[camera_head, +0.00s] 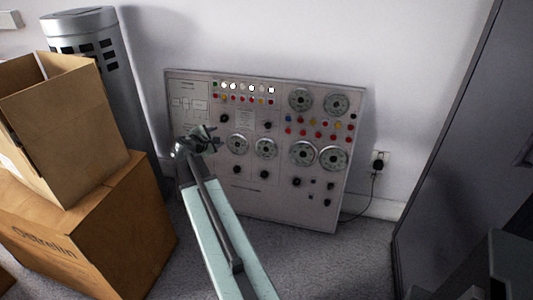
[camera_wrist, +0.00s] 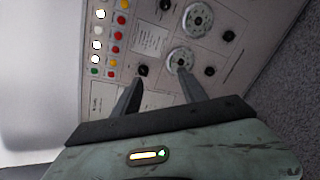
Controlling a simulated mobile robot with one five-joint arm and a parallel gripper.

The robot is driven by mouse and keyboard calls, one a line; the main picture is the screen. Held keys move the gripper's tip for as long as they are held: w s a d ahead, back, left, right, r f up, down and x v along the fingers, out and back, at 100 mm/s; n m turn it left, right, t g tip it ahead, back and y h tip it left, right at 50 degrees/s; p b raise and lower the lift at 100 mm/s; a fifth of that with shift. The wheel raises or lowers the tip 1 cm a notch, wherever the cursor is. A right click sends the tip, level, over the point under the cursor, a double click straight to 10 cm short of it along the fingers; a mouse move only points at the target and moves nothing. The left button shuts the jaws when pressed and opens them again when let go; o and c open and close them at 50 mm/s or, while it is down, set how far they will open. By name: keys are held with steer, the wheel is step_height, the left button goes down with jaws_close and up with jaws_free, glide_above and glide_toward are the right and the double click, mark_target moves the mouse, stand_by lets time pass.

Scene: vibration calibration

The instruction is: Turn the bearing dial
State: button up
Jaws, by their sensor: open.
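A pale grey control panel (camera_head: 225,188) leans against the wall with several round dials on it. Two dials sit mid-panel, a left one (camera_head: 238,144) and a right one (camera_head: 265,148). They also show in the wrist view, the left one (camera_wrist: 181,61) and the right one (camera_wrist: 198,20). The labels are too small to read, so I cannot tell which dial is the bearing dial. My gripper (camera_head: 216,136) is open and empty in front of the panel's left half. In the wrist view, my gripper (camera_wrist: 157,76) has its right fingertip overlapping the left dial's lower edge; contact cannot be told.
Two cardboard boxes, an upper (camera_head: 62,125) and a lower (camera_head: 92,232), stand at left before a grey cylinder (camera_head: 128,105). A dark cabinet (camera_head: 455,130) stands at right. A plug (camera_head: 377,166) and cable are beside the panel. Carpet (camera_head: 335,262) is clear in front.

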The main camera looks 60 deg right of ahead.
steer(key=s+d+f+n+h+b, duration=0.1)
steer(key=s+d+f+n+b, duration=0.1)
steer(key=d+f+n+b, duration=0.3)
steer(key=s+d+f+h+b, duration=0.2)
steer(key=d+b, duration=0.1)
steer(key=d, duration=0.4)
steer(key=n+t+h+b, duration=0.2)
steer(key=n+b, duration=0.4)
steer(key=n, duration=0.1)
glide_toward(266, 126)
steer(key=d, duration=0.1)
steer(key=x, duration=0.7)
steer(key=shift+w+d, duration=0.15)
steer(key=shift+d, duration=0.25)
jaws_close()
steer(key=shift+w+d, duration=0.1)
steer(key=shift+w, duration=0.05)
